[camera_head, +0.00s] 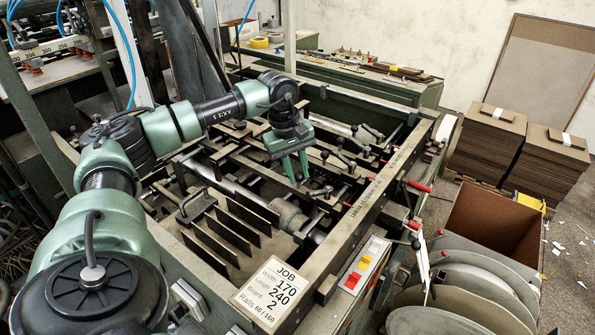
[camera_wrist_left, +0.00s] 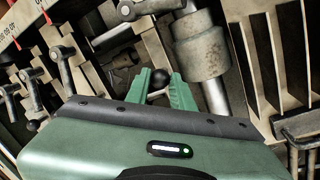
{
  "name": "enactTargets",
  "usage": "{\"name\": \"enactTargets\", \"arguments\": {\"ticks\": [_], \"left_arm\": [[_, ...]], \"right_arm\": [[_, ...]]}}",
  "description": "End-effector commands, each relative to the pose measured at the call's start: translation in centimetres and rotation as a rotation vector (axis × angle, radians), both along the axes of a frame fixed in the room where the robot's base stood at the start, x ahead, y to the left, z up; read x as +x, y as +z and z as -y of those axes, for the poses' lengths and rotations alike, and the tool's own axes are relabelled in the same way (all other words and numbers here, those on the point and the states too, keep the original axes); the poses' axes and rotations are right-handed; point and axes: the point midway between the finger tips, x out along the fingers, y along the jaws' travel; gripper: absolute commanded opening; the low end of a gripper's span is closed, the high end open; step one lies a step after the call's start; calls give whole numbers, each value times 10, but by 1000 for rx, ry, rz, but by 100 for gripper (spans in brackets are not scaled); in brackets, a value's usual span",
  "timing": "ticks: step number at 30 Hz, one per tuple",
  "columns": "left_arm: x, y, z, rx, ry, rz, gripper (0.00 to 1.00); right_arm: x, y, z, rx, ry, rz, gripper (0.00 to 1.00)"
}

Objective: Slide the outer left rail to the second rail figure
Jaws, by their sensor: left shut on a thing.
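My left gripper (camera_head: 298,175) reaches down into the feeder frame, its green fingers close together. In the left wrist view the fingers (camera_wrist_left: 160,88) are shut on a black ball knob (camera_wrist_left: 159,76), which shows between their tips. Several rails with lever clamps (camera_head: 340,158) lie across the frame; I cannot tell for sure which is the outer left one. A job card (camera_head: 279,287) at the front reads width 170, length 240, board 2, rails 60 / 160. A printed scale (camera_head: 372,194) runs along the right beam. My right gripper is not in view.
A thick round shaft with a collar (camera_head: 290,214) runs beside the gripper; the collar also shows in the left wrist view (camera_wrist_left: 200,50). Dark upright plates (camera_head: 232,232) stand to the left of it. Red-handled levers (camera_head: 418,186) and a button panel (camera_head: 365,265) sit at the right.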

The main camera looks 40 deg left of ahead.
Motion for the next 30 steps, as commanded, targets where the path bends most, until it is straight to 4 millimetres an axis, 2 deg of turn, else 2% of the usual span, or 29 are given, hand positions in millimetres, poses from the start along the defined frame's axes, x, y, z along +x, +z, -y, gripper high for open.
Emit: {"name": "enactTargets", "arguments": {"ticks": [19, 20, 21, 22, 30], "left_arm": [[3, 1, 0, 1, -1, 1, 0], [3, 1, 0, 1, -1, 1, 29], [3, 1, 0, 1, -1, 1, 40], [3, 1, 0, 0, 0, 1, 44], [3, 0, 0, 0, 0, 1, 44]], "right_arm": [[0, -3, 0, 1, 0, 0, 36], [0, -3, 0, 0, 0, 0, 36], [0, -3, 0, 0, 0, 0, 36], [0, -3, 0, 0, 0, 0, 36], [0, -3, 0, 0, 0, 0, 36]]}}
